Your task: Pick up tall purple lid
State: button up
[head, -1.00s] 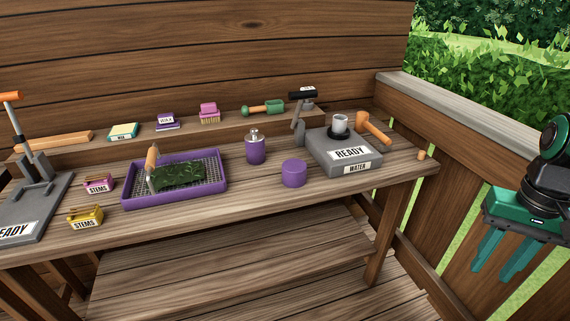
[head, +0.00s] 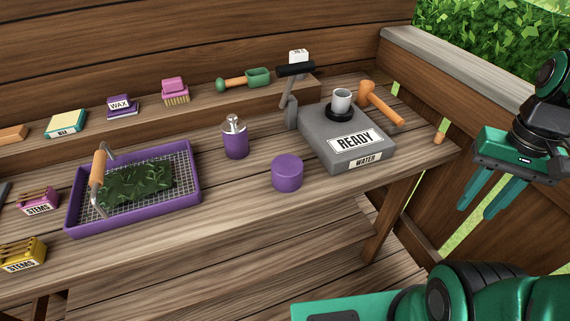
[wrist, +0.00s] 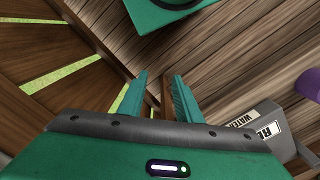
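The tall purple lid (head: 287,173) is a plain purple cylinder standing upright on the bench, left of the grey READY WATER station. Part of a purple thing, which looks like this lid (wrist: 311,85), shows at the right edge of the wrist view. My gripper (head: 474,211) hangs at the right of the head view, well to the right of the lid and past the bench's right end. Its two green fingers point down and stand apart with nothing between them. The wrist view also shows the gripper (wrist: 158,90) open and empty.
The grey READY WATER station (head: 345,140) holds a cup (head: 342,99). An orange mallet (head: 379,103) lies behind it. A purple bottle (head: 235,139) stands left of the lid. A purple tray (head: 190,205) with dark green leaves lies further left. Bench space in front of the lid is clear.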

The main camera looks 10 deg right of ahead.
jog(key=o, duration=1.4)
jog(key=shift+w+a+r+n, duration=0.45)
jog(key=shift+r+n, duration=0.1)
jog(key=shift+n, duration=0.25)
jog(key=shift+c, duration=0.2)
jog(key=n+y, duration=0.3)
jog(key=n, duration=1.8)
send_near(289, 164)
jog(key=shift+s+a+f+t, duration=0.15)
jog(key=shift+s+f+t, duration=0.15)
jog(key=shift+f, duration=0.15)
jog(key=shift+n, duration=0.3)
jog(key=x, duration=0.4)
jog(key=shift+a+f, duration=0.15)
jog(key=shift+a, duration=0.1)
jog(key=shift+d+x, duration=0.1)
jog(key=shift+x, duration=1.45)
jog(key=shift+d+x, duration=0.15)
jog(key=shift+x, duration=1.45)
